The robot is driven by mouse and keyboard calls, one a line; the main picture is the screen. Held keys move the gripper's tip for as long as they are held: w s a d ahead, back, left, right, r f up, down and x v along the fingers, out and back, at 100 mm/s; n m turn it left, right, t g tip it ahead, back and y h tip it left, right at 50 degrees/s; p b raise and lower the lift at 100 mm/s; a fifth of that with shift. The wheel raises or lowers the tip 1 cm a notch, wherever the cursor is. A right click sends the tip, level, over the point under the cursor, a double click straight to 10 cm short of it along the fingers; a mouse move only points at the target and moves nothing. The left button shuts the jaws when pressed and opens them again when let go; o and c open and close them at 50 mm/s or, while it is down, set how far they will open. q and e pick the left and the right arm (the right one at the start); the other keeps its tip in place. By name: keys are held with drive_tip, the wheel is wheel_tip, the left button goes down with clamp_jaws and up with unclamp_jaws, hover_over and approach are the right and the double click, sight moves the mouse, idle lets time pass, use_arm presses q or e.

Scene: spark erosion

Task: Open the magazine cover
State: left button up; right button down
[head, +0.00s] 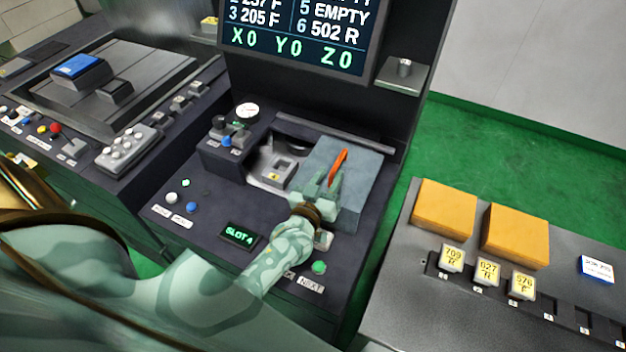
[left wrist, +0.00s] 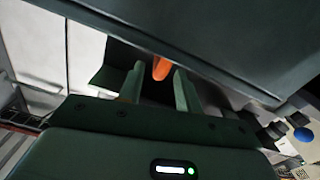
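The magazine cover (head: 366,168) is a blue-grey panel on the right part of the dark machine deck, with an orange handle (head: 341,158) on it. I cannot tell if the cover is lifted at all. My left gripper (head: 326,181) is at the handle. In the left wrist view the orange handle (left wrist: 162,68) shows between the tips of the two fingers (left wrist: 160,78), with a gap on each side, so the gripper looks open. The dark panel above the fingers there appears to be the cover (left wrist: 215,35). My right gripper is not in view.
A grey block with a square recess (head: 277,170) stands left of the cover. A slot display (head: 239,235) and a green button (head: 319,267) sit at the deck's front. A screen (head: 300,35) stands behind. A side table (head: 445,292) with orange blocks (head: 443,208) is at right.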

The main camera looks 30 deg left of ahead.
use_arm(q)
drive_tip(key=s+d, duration=0.1)
drive_tip(key=s, duration=1)
drive_tip(key=shift+d, duration=0.15)
drive_tip(key=shift+s, duration=0.1)
